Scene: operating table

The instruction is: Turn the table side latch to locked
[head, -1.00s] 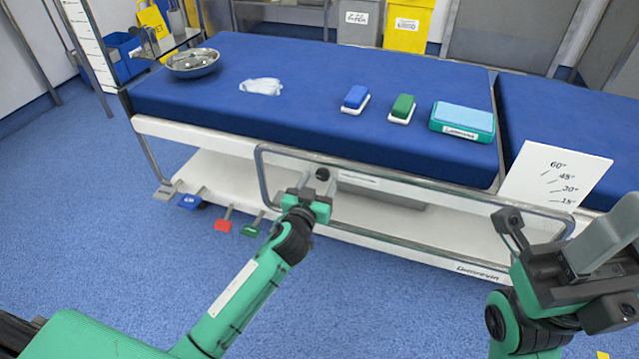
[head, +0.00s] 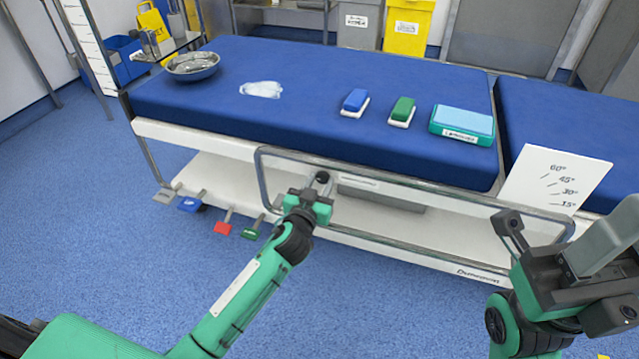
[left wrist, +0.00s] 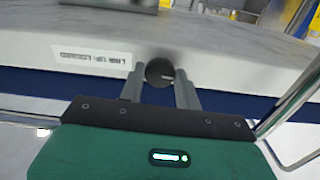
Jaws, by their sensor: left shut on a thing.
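The side latch shows as a dark round knob (head: 322,177) on the white side of the operating table (head: 230,146), behind the side rail. My left gripper (head: 316,187) is at the knob and shut on it. In the left wrist view the two grey fingers (left wrist: 160,88) stand on either side of the knob (left wrist: 159,70). A white label (left wrist: 95,56) left of the knob appears to end in "LOCKED". A light line shows on the knob's face. My right gripper (head: 565,262) is at the lower right, away from the table side, and its jaw opening is unclear.
The metal side rail (head: 420,235) runs along the table side around the latch area. A white angle card (head: 555,180) stands at the right. Several pedals (head: 222,228) are low at the left. A bowl, brushes and a teal box (head: 462,122) rest on the blue top.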

